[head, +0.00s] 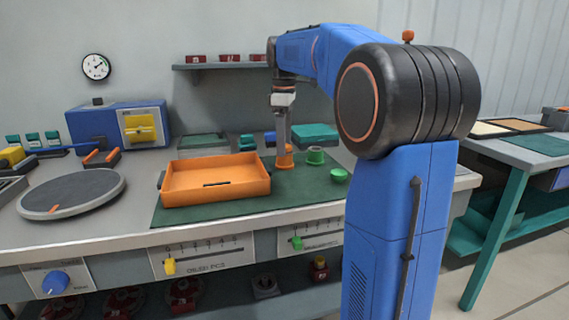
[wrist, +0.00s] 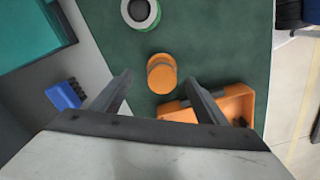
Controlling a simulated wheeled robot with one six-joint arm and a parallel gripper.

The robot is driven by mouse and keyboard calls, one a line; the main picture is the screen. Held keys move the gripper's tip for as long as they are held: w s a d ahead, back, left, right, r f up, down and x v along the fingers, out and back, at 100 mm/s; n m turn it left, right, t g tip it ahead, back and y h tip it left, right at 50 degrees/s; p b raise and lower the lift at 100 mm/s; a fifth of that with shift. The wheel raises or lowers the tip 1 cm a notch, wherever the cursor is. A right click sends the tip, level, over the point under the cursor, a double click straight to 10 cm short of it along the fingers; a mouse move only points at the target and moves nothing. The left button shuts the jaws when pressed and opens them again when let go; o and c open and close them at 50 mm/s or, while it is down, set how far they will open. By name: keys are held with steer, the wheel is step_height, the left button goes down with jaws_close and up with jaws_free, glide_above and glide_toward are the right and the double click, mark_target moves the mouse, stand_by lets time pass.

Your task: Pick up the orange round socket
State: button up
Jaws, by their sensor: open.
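The orange round socket (head: 285,160) stands on the green mat to the right of the orange tray. It also shows in the wrist view (wrist: 162,76), with an orange round top and a grey band. My gripper (head: 282,146) points down over it in the head view. In the wrist view my gripper (wrist: 158,77) is open, with one finger to each side of the socket in the picture. Nothing is held. I cannot tell whether the fingertips are above the socket or level with it.
The orange tray (head: 215,201) lies to the left on the green mat (head: 300,187). A green round socket (head: 316,156) and a green round piece (head: 339,175) stand close on the right.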

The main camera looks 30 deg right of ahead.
mark_target(285, 159)
steer(key=shift+s+f, duration=0.2)
steer(key=shift+f, duration=2.25)
steer(key=c, duration=1.4)
